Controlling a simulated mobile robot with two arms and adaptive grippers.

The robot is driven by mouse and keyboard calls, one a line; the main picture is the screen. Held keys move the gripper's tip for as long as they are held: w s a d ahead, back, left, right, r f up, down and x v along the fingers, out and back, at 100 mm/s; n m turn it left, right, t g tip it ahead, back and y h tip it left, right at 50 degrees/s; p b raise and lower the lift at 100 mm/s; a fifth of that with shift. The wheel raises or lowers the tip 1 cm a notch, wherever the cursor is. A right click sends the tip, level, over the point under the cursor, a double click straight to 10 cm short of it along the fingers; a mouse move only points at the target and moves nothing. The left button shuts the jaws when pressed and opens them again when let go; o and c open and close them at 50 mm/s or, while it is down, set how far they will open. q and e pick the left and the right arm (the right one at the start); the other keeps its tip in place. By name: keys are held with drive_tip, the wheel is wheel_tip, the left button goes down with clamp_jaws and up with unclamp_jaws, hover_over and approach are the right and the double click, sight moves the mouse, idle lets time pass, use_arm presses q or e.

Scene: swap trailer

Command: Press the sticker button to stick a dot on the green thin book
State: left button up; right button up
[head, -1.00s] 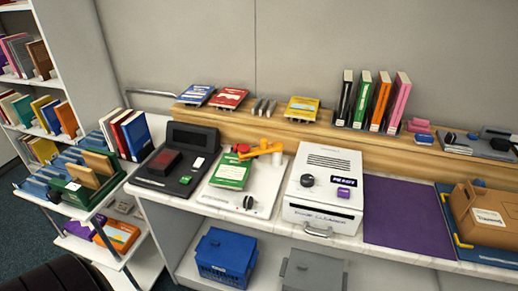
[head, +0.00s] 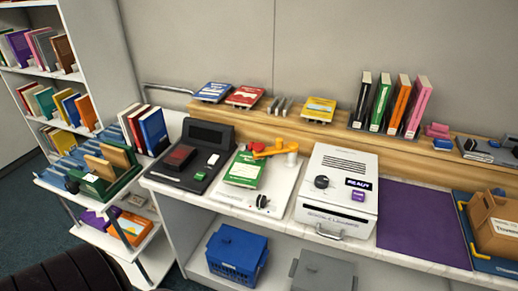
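A thin green book (head: 244,169) lies flat on a white board (head: 280,185) on the counter. An orange arm-like part (head: 272,149) stands at the board's back, beside the book's far edge. A black knob (head: 262,201) sits at the board's front. I cannot tell which part is the sticker button. I see no dot on the book's cover at this size. Another green book (head: 379,104) stands upright on the wooden ledge. Neither of my grippers is in view.
A black device (head: 190,155) with a screen stands left of the board. A white machine (head: 338,190) stands right of it, then a purple mat (head: 420,222). A blue crate (head: 237,255) is on the shelf below. A book cart (head: 100,185) stands at the left.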

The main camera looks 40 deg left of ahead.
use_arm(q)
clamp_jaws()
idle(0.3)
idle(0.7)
